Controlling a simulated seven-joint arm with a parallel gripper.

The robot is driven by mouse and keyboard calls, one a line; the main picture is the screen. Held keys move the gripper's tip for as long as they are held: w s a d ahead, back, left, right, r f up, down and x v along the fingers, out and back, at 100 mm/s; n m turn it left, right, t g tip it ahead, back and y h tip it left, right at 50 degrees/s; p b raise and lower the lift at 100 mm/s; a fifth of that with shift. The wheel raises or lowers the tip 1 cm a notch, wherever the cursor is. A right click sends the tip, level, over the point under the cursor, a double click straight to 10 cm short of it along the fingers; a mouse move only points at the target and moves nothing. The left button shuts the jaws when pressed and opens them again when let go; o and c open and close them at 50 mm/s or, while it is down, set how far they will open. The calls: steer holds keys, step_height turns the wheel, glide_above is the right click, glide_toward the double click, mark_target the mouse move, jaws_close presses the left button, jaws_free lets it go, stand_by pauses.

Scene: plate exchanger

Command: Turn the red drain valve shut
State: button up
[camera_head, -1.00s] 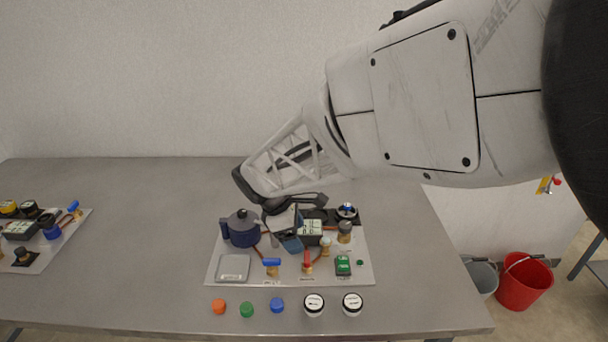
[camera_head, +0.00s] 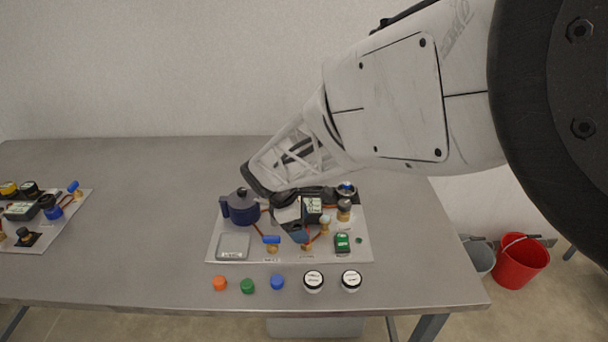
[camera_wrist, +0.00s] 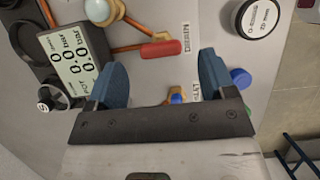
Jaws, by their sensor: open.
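The drain valve's red handle (camera_wrist: 160,50) shows in the wrist view just ahead of my fingertips, beside a printed label. It lies crosswise in the picture, roughly in line with a copper pipe (camera_wrist: 124,48). My gripper (camera_wrist: 161,62) is open, with one blue finger left of the handle and one right of it. Neither finger appears to touch it. How far below the tips it sits is hard to judge. In the head view my gripper (camera_head: 299,234) points down over the front middle of the plate (camera_head: 220,256) and mostly hides the red valve.
A blue-handled valve (camera_head: 272,240) stands close left of my gripper. A digital meter (camera_head: 313,207) is behind it, and a green device (camera_head: 342,243) is to the right. Orange (camera_head: 219,283), green (camera_head: 247,286) and blue (camera_head: 277,282) caps and two white-lidded jars (camera_head: 313,280) line the front.

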steer(key=shift+x, duration=1.65)
steer(key=shift+r, duration=0.1)
steer(key=c, duration=0.9)
